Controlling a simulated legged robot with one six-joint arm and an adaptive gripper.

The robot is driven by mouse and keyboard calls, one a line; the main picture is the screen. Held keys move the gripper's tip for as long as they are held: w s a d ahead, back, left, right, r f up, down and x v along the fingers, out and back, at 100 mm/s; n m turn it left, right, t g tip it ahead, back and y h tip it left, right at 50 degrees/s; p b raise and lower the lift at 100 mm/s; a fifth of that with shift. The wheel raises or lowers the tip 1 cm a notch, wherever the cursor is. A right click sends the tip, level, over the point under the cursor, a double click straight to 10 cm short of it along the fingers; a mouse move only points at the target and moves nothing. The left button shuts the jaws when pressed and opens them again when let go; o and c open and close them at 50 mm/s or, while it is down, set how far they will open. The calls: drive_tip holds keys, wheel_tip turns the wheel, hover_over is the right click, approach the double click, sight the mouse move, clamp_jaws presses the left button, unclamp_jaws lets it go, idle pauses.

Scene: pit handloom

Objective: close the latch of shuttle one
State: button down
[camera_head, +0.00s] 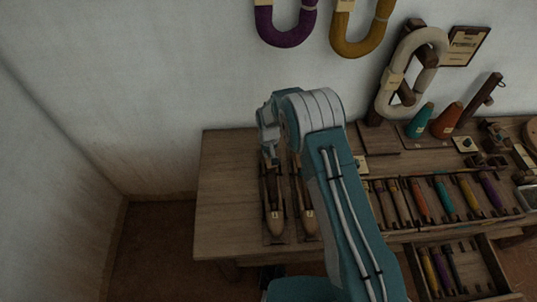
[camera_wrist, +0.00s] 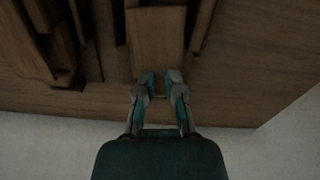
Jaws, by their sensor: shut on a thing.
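Two long wooden shuttles lie side by side near the left end of the table, the left shuttle (camera_head: 276,218) and the right shuttle (camera_head: 308,218), each with a small pale tag too small to read. My gripper (camera_head: 270,158) points down at the far end of the left shuttle, partly hidden by my arm. In the wrist view my gripper (camera_wrist: 162,78) has its fingertips close together at the near end of a wooden board (camera_wrist: 155,35). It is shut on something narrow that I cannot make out. The latch cannot be made out in either view.
The table (camera_head: 222,185) is bare left of the shuttles. To the right are a rack of several coloured bobbins (camera_head: 443,195) and an open drawer (camera_head: 487,265). Green (camera_head: 420,120) and orange (camera_head: 446,119) cones stand at the back. Yarn hanks (camera_head: 288,35) hang on the wall.

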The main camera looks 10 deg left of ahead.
drive_tip(key=shift+m, duration=1.1)
drive_tip(key=c, duration=0.8)
unclamp_jaws()
drive_tip(key=shift+o, duration=0.2)
wheel_tip(320, 180, up, 12)
drive_tip(key=shift+a+f, duration=0.1)
